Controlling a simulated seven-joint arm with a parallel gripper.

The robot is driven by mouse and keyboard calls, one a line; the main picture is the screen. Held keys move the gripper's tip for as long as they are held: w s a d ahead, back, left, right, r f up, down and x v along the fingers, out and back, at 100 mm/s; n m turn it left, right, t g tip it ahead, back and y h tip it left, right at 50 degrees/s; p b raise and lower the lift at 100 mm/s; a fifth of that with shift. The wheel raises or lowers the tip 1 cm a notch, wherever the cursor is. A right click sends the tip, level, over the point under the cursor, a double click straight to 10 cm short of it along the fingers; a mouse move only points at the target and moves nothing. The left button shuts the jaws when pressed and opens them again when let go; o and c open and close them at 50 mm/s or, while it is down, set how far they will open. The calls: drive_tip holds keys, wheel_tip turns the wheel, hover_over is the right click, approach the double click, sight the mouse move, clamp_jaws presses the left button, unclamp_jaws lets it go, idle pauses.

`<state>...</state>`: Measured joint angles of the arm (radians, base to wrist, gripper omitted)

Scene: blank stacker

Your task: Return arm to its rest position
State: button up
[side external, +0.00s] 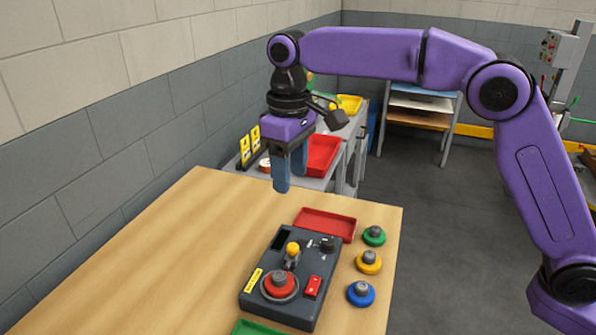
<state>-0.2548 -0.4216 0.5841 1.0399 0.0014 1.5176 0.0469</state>
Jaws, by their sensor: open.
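My gripper (289,172) hangs from the purple arm above the far part of the wooden table (160,260), pointing down. Its blue fingers are open and nothing shows between them. It is clear of the table top, above and behind the dark control box (310,270). The box carries a red round piece with a grey knob (279,284), a yellow-topped lever (292,250), a black knob and a red switch.
Green (374,237), yellow (368,263) and blue (361,294) knobbed discs stand right of the box. A red tray (325,224) lies behind it, a green tray (262,328) in front. A grey cart (345,150) with bins stands beyond the table. The table's left side is clear.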

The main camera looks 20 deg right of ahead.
drive_tip(key=s+d+f+n, duration=0.1)
drive_tip(key=s+d+f, duration=0.2)
drive_tip(key=s+d, duration=0.5)
drive_tip(key=s+d+f+n, duration=0.2)
drive_tip(key=s+d+f, duration=0.1)
drive_tip(key=s+d, duration=0.6)
drive_tip(key=s+d+f+n, duration=0.2)
drive_tip(key=s+d, duration=0.7)
drive_tip(key=s, duration=0.6)
drive_tip(key=shift+d+f, duration=0.2)
drive_tip(key=shift+f, duration=0.35)
